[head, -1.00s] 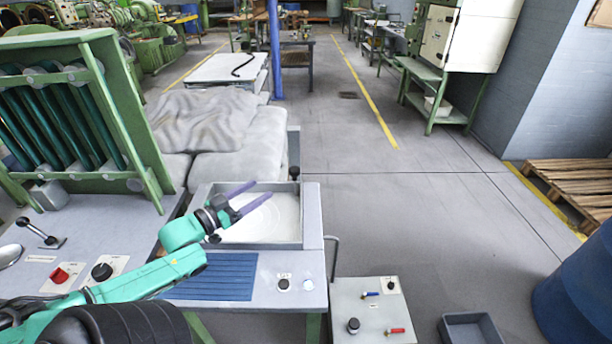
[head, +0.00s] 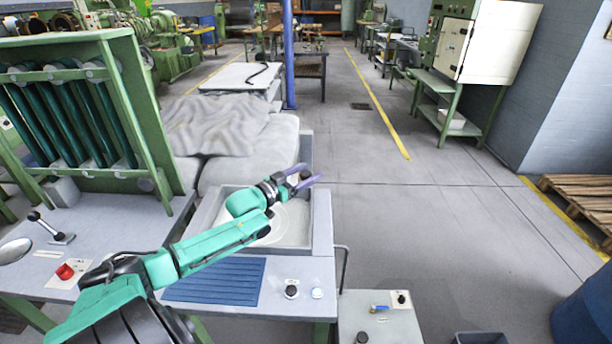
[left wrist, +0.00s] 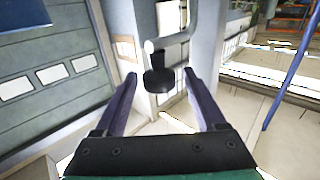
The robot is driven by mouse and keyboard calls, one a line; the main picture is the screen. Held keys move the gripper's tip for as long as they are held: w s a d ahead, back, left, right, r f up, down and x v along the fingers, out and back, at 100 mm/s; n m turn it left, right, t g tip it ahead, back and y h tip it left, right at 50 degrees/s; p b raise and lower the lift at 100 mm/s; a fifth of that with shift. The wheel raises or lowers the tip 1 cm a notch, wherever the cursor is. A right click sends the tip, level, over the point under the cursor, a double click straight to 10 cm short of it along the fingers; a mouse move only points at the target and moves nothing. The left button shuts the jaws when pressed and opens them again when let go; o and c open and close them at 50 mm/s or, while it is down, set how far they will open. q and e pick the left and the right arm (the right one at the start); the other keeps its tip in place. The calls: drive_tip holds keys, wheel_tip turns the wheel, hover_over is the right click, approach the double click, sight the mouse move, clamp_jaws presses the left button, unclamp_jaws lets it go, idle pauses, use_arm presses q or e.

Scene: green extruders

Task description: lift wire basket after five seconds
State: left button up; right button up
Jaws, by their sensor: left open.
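No wire basket shows clearly in either view. My left gripper (head: 308,176) is open in the head view, its purple fingers over the right rim of a grey sink-like tray (head: 322,225) with a pale round inside. A dark knob (head: 304,174) shows close by the fingers. In the left wrist view, my left gripper (left wrist: 159,76) has its fingers spread with nothing held. A black round knob on a bent grey pipe (left wrist: 160,80) appears between the fingers; I cannot tell its distance. My right gripper is not in view.
A green frame with dark tubes (head: 70,110) stands at the left. A blue ribbed mat (head: 215,281) and knobs lie on the near bench. A grey covered bulk (head: 240,150) sits behind the tray. Open floor (head: 400,220) lies to the right, with a blue barrel (head: 585,310).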

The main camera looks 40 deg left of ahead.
use_arm(q)
clamp_jaws()
idle(1.4)
